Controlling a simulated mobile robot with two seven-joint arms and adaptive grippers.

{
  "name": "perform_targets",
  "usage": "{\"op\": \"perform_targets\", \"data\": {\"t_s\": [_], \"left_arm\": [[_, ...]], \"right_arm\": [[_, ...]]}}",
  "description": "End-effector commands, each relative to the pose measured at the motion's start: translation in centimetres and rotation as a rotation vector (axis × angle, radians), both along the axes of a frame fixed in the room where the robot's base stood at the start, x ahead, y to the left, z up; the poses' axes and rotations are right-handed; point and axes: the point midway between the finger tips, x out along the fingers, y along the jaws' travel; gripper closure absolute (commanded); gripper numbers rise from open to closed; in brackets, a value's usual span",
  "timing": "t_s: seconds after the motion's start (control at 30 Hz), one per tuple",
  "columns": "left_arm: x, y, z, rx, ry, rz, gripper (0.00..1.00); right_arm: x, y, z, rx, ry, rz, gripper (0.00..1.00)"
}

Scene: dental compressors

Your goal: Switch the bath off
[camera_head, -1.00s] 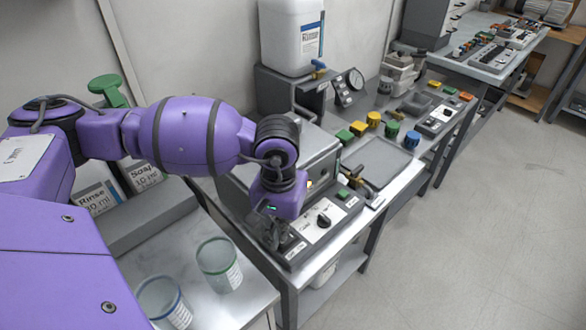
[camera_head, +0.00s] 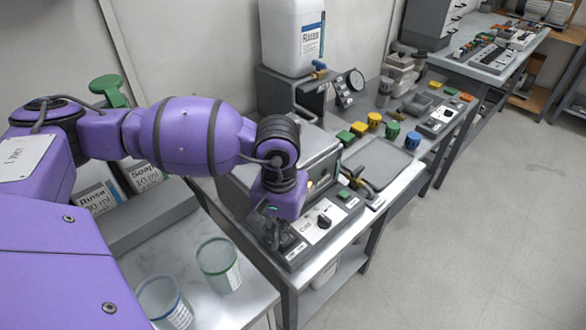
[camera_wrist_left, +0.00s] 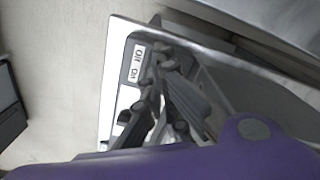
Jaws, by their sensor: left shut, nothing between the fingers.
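The bath (camera_head: 318,160) is a grey metal box on the bench, with a control panel (camera_head: 338,228) along its front. The panel carries a black knob (camera_head: 324,220) and a green button (camera_head: 344,194). My left gripper (camera_head: 279,243) is at the panel's near left end, over the switch area. In the left wrist view, a white label (camera_wrist_left: 138,63) reading Off and On lies beside my left gripper's closed, empty fingers (camera_wrist_left: 160,110). The fingers and purple wrist hide the switch, so I cannot tell its position or whether they touch it. My right gripper is not in view.
Two clear beakers (camera_head: 219,264) stand on the near left table. A white Rinse canister (camera_head: 292,36) stands behind the bath. Yellow, blue and green capped jars (camera_head: 392,130) and a grey tray (camera_head: 381,163) are to the right. The floor at right is clear.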

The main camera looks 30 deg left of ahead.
Motion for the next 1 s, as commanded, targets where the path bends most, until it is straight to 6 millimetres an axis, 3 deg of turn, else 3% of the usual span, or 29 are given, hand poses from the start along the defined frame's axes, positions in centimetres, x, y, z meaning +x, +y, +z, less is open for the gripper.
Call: {"op": "perform_targets", "data": {"t_s": [1.0], "left_arm": [[-0.02,-0.01,-0.90,0.000,0.001,0.000,1.00]], "right_arm": [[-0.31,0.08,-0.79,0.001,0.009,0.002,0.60]]}}
